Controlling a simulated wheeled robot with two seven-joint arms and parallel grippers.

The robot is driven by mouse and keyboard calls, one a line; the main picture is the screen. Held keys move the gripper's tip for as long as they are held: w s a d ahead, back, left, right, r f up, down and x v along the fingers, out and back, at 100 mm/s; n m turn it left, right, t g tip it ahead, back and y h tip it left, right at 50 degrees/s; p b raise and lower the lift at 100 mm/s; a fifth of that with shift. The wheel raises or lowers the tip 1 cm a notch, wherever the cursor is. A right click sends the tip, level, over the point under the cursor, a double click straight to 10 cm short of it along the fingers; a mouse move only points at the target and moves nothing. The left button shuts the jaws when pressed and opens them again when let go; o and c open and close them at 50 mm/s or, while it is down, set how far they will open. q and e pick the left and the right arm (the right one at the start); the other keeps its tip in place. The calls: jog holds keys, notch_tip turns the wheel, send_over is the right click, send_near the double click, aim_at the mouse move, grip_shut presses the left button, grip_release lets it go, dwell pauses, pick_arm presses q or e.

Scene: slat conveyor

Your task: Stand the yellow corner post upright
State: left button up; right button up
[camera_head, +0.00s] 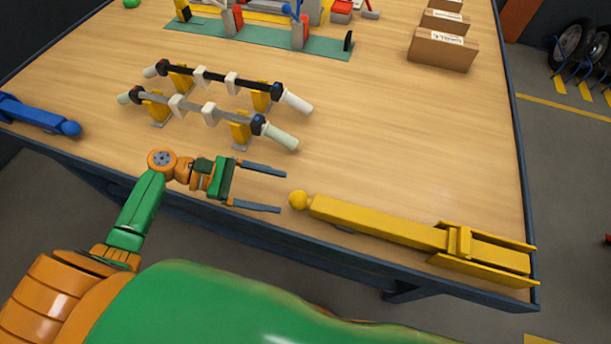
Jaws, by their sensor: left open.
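The yellow corner post (385,228) lies flat on the wooden table along its front right edge. Its round ball end (298,200) points left, and its wider bracketed end (485,250) lies at the table's right front corner. My left gripper (283,191) is open and empty, its two dark fingers pointing right. The fingertips are just left of the ball end, with a small gap in the picture; I cannot tell their height above the table. My right gripper is not in view.
Two roller bars (215,113) on yellow stands are behind my left gripper. A blue post (35,115) lies at the left edge. Cardboard boxes (442,50) and a green board (265,42) with parts stand farther back. The table (400,130) is clear behind the yellow post.

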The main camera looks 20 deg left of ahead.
aim_at(299, 200)
pick_arm(q)
jog(key=d, duration=0.2)
jog(key=d+f, duration=0.1)
jog(key=d, duration=0.2)
jog(key=shift+d+f, duration=0.3)
jog(key=shift+w+d+f, duration=0.25)
jog(key=shift+f, duration=0.05)
jog(key=shift+s+r, duration=0.1)
jog(key=shift+r, duration=0.05)
grip_shut()
